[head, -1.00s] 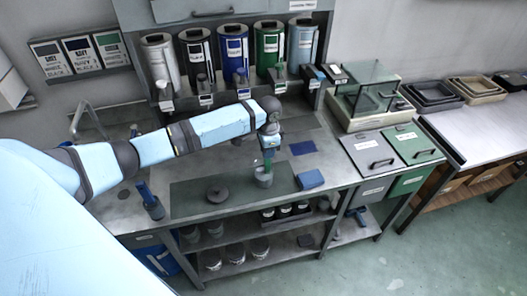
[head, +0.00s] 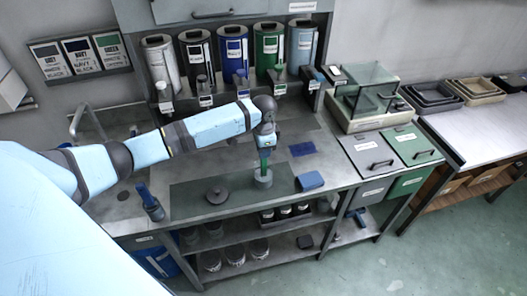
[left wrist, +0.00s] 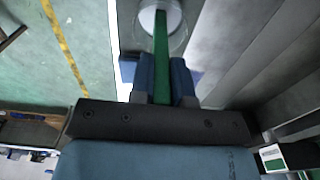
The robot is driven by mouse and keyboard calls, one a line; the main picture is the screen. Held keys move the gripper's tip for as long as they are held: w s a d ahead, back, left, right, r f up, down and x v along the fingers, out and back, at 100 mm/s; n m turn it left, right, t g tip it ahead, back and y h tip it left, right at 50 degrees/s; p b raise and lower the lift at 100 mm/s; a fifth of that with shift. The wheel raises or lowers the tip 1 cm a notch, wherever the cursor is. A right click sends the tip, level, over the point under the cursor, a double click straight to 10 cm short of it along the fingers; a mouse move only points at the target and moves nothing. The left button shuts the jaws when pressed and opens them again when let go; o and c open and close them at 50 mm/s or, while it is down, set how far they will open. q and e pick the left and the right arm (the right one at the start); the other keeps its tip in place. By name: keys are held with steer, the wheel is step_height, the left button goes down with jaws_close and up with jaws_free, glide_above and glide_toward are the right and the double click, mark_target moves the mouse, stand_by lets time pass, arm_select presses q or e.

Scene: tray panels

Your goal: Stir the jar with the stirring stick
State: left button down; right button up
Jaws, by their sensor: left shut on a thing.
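In the left wrist view the stick (left wrist: 161,60) runs from between my fingers into the jar. My left gripper (head: 265,148) is just above the jar and shut on the stick; its blue fingers (left wrist: 162,80) sit on either side. How deep the tip reaches is hidden. My right gripper is not in view.
A dark round lid (head: 217,195) lies on the mat (head: 200,208), left of the jar. A holder with a blue tool (head: 151,205) stands at the left. Several dispensers (head: 236,55) line the back.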

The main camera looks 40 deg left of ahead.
arm_select(q)
steer(key=shift+r, duration=4.25)
steer(key=shift+r, duration=2.5)
